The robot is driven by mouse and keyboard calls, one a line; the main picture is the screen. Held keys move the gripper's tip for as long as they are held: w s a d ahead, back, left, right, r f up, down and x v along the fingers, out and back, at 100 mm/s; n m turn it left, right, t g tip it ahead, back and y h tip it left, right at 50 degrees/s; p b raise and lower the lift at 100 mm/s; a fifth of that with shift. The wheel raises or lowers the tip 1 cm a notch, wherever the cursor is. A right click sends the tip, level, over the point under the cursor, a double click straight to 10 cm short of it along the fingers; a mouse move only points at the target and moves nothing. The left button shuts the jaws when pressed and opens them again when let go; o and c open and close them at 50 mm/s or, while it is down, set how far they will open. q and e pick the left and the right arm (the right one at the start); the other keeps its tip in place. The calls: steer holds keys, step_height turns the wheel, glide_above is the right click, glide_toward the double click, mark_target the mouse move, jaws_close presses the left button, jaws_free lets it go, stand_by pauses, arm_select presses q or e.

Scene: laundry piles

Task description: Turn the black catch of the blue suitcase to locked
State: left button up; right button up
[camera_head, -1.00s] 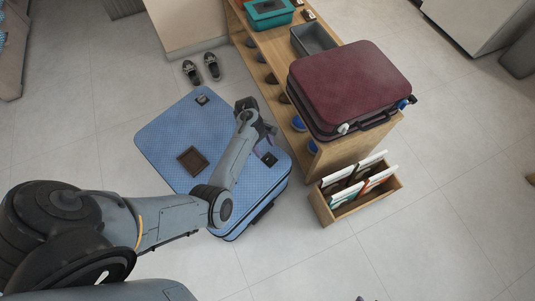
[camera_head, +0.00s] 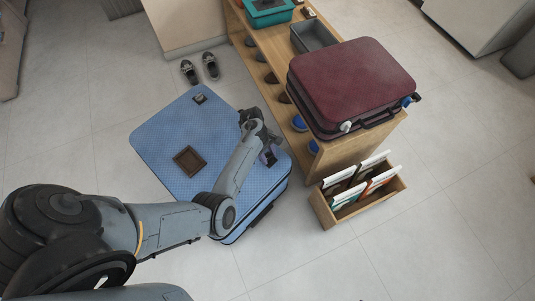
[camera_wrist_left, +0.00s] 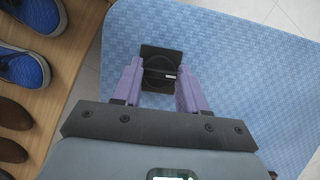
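The blue suitcase (camera_head: 230,158) lies flat on the floor. A black catch (camera_wrist_left: 160,69) on its lid shows in the left wrist view as a round knob on a dark square plate, with a crossbar lying roughly across the picture and a small white mark at its right end. My left gripper (camera_wrist_left: 160,77) has its purple fingers apart, one on each side of the knob; I cannot tell whether they touch it. In the head view my left gripper (camera_head: 268,154) is over the suitcase's right corner and mostly hides this catch. My right gripper is not in view.
A wooden bench (camera_head: 343,150) with a maroon suitcase (camera_head: 350,85) stands close on the right. A wooden box of files (camera_head: 357,194) is on the floor. Shoes (camera_wrist_left: 22,68) sit beside the suitcase.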

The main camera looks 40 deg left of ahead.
arm_select(q)
steer(key=c, duration=0.5)
steer(key=shift+c, duration=0.2)
steer(key=shift+r, duration=0.1)
